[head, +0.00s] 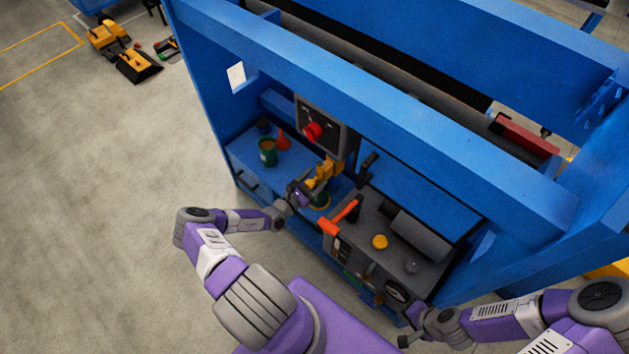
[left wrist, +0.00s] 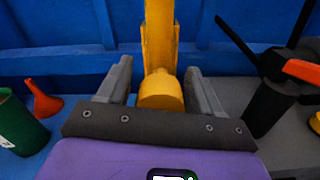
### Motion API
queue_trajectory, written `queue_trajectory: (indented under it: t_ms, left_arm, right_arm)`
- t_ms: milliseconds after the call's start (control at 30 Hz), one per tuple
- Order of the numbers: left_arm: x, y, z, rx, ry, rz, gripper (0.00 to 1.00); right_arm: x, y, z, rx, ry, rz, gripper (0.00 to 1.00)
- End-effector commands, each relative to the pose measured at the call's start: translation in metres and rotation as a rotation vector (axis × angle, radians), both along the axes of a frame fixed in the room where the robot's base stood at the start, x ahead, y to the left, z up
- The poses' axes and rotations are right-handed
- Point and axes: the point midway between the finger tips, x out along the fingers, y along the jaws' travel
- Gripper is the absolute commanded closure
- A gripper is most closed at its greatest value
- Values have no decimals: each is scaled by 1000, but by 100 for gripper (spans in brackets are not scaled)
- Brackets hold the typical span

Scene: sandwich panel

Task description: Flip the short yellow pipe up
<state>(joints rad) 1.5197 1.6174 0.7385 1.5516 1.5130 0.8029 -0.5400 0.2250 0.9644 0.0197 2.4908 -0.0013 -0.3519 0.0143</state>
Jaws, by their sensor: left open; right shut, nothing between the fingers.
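The short yellow pipe (head: 325,172) stands on the blue bench, in front of the dark panel with the red knob. In the left wrist view, an upright yellow piece (left wrist: 160,35) rises at the centre, with a rounded yellow stub (left wrist: 160,92) below it, nearer the camera. My left gripper (head: 307,189) is at the yellow pipe. Its fingers are open, one on each side of the rounded stub, with gaps showing on both sides. My right gripper (head: 408,339) is low at the bottom right, away from the pipe, shut and empty.
A green can (head: 267,152) and an orange-red funnel (head: 283,140) stand left of the pipe. To its right is a grey unit (head: 365,230) with an orange-red handle (head: 342,216) and a yellow knob (head: 380,242). A blue beam (head: 380,110) crosses above the bench.

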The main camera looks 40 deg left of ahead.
Motion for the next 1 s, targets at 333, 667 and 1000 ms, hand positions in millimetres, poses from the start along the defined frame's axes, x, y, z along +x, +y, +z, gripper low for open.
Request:
queue_trajectory:
  t_ms: [333, 667, 1000]
  left_arm:
    - [1, 0, 0, -1, 0, 0, 53]
    - [0, 0, 0, -1, 0, -1, 100]
    - [0, -1, 11, -1, 1, -1, 100]
  right_arm:
    - [0, 0, 0, 0, 0, 0, 100]
    - [0, 0, 0, 0, 0, 0, 100]
    - [0, 0, 12, 0, 0, 0, 100]
